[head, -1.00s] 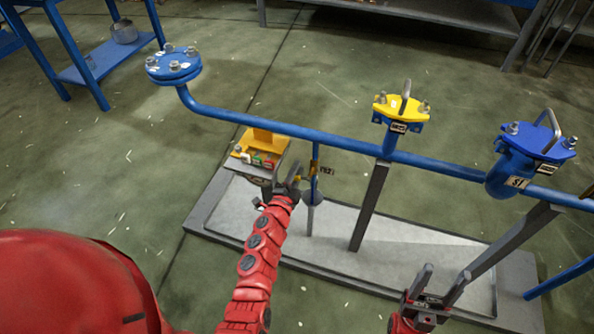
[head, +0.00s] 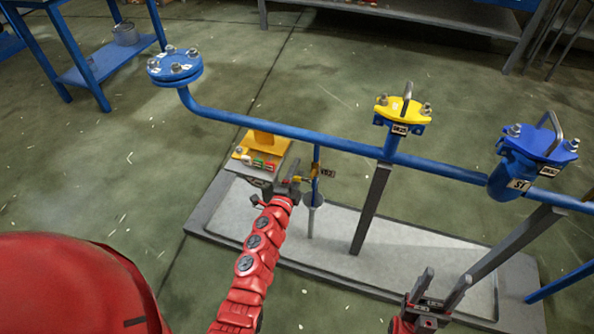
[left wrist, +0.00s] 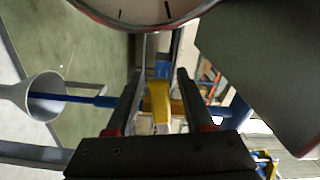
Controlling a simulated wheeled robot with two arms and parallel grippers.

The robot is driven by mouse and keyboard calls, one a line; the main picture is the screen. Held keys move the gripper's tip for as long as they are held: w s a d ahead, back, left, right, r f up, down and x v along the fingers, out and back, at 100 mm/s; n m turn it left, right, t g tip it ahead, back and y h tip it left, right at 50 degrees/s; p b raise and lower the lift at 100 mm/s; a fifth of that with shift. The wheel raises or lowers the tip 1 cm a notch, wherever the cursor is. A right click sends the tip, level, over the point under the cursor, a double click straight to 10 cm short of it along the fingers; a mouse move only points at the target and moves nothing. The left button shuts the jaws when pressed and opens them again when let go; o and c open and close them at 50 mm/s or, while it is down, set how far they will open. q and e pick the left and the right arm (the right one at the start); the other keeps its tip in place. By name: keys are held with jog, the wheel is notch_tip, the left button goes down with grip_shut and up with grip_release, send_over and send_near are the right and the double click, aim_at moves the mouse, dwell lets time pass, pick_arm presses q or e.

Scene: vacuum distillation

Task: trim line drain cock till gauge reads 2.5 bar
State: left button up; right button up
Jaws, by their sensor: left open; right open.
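The drain cock (head: 309,180), with a yellow handle, sits on a short blue drop pipe under the long blue line. My left gripper (head: 291,187) is just left of it, open. In the left wrist view the yellow handle (left wrist: 159,102) shows between the two spread fingers (left wrist: 160,100); I cannot tell whether they touch it. The gauge (left wrist: 150,10) shows only as the lower part of a pale dial with a red rim at the top of that view; no needle or reading can be made out. My right gripper (head: 440,287) is open and empty at the lower right.
A yellow post base with small coloured buttons (head: 262,163) stands behind my left gripper. Yellow (head: 403,108) and blue (head: 540,142) flanged caps stand along the line at right.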

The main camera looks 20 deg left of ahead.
pick_arm(q)
jog(key=s+p, duration=0.1)
jog(key=s, duration=1.6)
jog(key=shift+s+a, duration=0.2)
jog(key=shift+a, duration=0.1)
